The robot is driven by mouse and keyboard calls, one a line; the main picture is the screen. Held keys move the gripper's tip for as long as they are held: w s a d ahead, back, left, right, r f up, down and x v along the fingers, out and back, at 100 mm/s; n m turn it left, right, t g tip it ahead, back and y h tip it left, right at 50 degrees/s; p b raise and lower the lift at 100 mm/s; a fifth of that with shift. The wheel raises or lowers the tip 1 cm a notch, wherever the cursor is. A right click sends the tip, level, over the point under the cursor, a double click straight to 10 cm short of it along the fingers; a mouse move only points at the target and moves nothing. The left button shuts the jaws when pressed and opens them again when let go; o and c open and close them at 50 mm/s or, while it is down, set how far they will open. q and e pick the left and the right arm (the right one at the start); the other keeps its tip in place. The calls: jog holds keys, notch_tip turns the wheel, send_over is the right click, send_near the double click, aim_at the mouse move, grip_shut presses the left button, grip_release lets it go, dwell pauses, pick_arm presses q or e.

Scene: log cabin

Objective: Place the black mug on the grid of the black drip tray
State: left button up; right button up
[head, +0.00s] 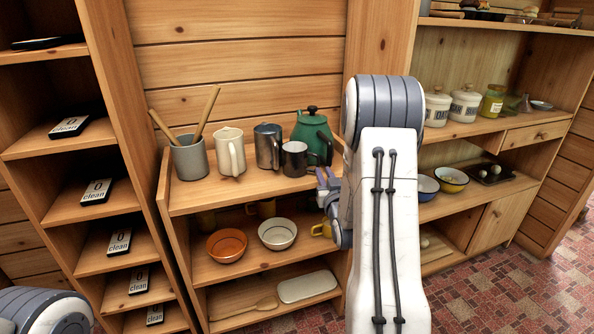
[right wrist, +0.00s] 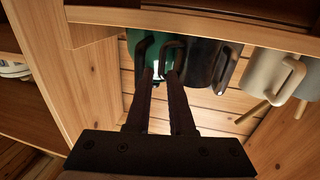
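The black mug (head: 294,159) stands upright on the top shelf of the middle unit, its handle toward the right. The right wrist view, which looks upside down, shows the black mug (right wrist: 201,62) with a dark handle close to the fingertips. My right gripper (head: 327,188) is beside the mug, on its right and near the shelf's front edge. In the right wrist view my right gripper (right wrist: 162,78) has its fingers apart; I cannot tell whether the handle is between them. My left gripper is out of view. I cannot make out a black drip tray with a grid.
A green kettle (head: 312,132), a metal pitcher (head: 267,145), a cream pitcher (head: 229,151) and a grey crock (head: 189,159) stand near the mug. A dark tray (head: 492,178) with small pale items sits on the right unit.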

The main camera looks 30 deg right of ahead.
aim_at(318, 162)
jog(key=x, duration=0.9)
jog(key=shift+w, duration=0.25)
grip_shut()
dwell(1.1)
